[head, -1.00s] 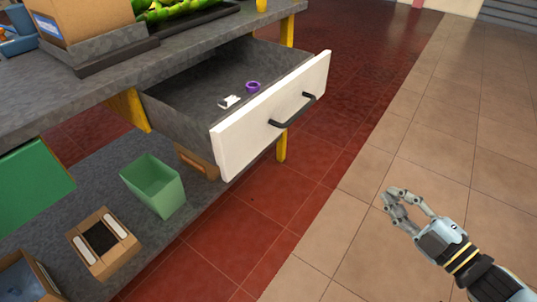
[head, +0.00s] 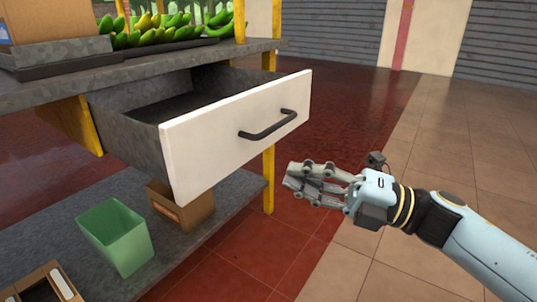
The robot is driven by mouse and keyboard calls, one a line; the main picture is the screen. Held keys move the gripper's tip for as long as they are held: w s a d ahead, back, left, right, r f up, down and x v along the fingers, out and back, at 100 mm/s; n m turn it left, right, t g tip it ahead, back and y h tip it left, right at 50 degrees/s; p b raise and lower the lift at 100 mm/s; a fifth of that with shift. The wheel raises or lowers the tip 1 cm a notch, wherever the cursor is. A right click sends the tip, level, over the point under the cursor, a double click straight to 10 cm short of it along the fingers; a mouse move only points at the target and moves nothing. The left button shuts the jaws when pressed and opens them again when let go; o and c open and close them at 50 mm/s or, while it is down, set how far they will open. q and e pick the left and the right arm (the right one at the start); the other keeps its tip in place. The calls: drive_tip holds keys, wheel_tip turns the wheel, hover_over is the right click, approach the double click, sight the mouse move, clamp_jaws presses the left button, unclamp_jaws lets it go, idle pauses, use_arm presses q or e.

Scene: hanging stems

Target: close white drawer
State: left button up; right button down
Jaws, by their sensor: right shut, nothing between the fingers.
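The white drawer (head: 220,138) stands pulled out from under the grey tabletop. Its white front carries a dark bar handle (head: 268,124). The drawer's inside shows only in part, and its floor is mostly hidden behind the front. My right gripper (head: 290,183) is shut and empty. It is to the right of the drawer front and lower than the handle, apart from it in the picture. My left gripper is not in view.
A green bin (head: 117,238) and a cardboard box (head: 182,208) stand on the lower shelf (head: 165,268). A yellow table leg (head: 268,180) stands behind the drawer front. Green bananas (head: 170,27) lie on the tabletop. The tiled floor (head: 440,150) to the right is open.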

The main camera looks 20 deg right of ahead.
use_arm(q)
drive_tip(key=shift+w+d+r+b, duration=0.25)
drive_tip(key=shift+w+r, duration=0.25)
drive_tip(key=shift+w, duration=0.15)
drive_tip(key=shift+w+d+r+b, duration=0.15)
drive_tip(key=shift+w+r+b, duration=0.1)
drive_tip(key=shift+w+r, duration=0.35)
use_arm(e)
drive_tip(key=w+a+r, duration=0.1)
drive_tip(key=w+a, duration=0.2)
drive_tip(key=w, duration=0.2)
drive_tip(key=shift+w+a+r, duration=0.2)
drive_tip(key=shift+w+r, duration=0.1)
drive_tip(key=shift+r, duration=0.1)
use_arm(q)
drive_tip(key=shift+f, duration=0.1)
use_arm(e)
drive_tip(key=shift+w+a, duration=0.1)
